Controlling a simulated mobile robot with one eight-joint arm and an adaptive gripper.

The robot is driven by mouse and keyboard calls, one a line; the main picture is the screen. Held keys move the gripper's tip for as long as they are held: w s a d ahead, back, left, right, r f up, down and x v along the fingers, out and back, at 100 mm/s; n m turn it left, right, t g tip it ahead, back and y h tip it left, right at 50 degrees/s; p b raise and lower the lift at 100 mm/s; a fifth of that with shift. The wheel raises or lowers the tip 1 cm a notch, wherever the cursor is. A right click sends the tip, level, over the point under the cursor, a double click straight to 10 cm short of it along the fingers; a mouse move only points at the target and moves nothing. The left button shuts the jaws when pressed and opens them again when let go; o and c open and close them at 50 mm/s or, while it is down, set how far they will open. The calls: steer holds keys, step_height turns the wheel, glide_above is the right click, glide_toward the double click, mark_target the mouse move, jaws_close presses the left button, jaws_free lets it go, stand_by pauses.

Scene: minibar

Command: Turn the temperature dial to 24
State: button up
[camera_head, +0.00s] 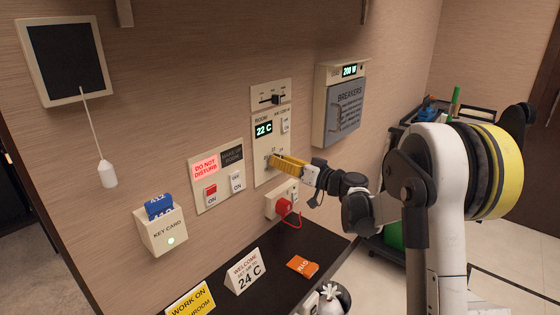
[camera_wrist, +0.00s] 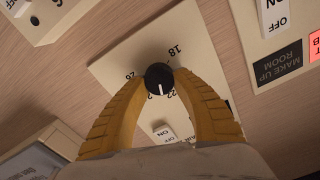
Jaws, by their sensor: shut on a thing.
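The temperature dial (camera_wrist: 158,76) is a small black knob with a white pointer line, on a cream panel (camera_wrist: 124,62) in the wrist view. Numbers around it include 18, 22 and 26; another is partly hidden. The pointer aims toward the picture's bottom, close to the 22. My gripper (camera_wrist: 159,82) is shut on the dial, one yellow finger on each side. In the head view my gripper (camera_head: 274,160) covers the dial at the lower part of the wall panel (camera_head: 259,172). The room display (camera_head: 264,129) above it reads 22 C.
A slider (camera_head: 271,99) and a switch (camera_head: 285,126) are near the display. The do-not-disturb panel (camera_head: 217,178) is left, the breaker box (camera_head: 340,104) right. A red plug (camera_head: 285,206) sits below. A 24 C card (camera_head: 245,271) stands on the dark counter.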

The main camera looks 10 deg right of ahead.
steer(key=shift+w+m, duration=0.1)
steer(key=shift+m, duration=3.7)
steer(key=shift+d, duration=0.1)
steer(key=o, duration=1.2)
steer(key=v, duration=1.2)
